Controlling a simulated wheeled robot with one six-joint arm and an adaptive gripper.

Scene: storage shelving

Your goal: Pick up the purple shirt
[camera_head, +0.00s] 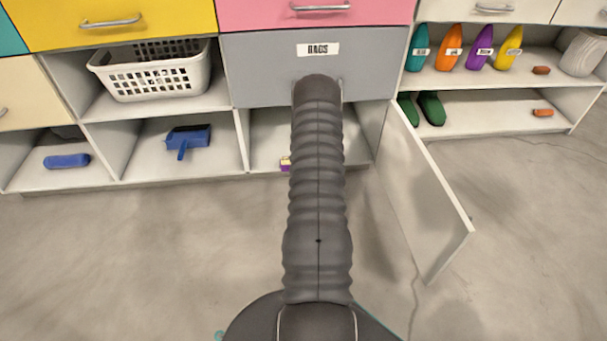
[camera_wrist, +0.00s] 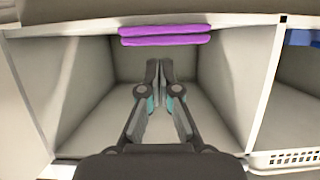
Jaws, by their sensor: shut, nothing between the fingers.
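The purple shirt (camera_wrist: 165,35) shows in the wrist view as a flat folded bundle at the top of the picture, across an open shelf compartment. In the head view a small purple patch (camera_head: 285,165) shows low in the compartment under the grey drawer, mostly hidden behind my arm. My gripper (camera_wrist: 160,68) points into this compartment in the wrist view. Its fingers are together and hold nothing. The fingertips appear just below the shirt in the picture, with a visible gap. In the head view my arm hides the gripper.
An open white door (camera_head: 430,200) stands out right of the compartment. The grey drawer (camera_head: 265,75) is above it. Left are a blue dustpan (camera_head: 188,138) and a white basket (camera_head: 150,75). Bottles (camera_head: 480,48) stand on the right shelf. The floor in front is mostly clear.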

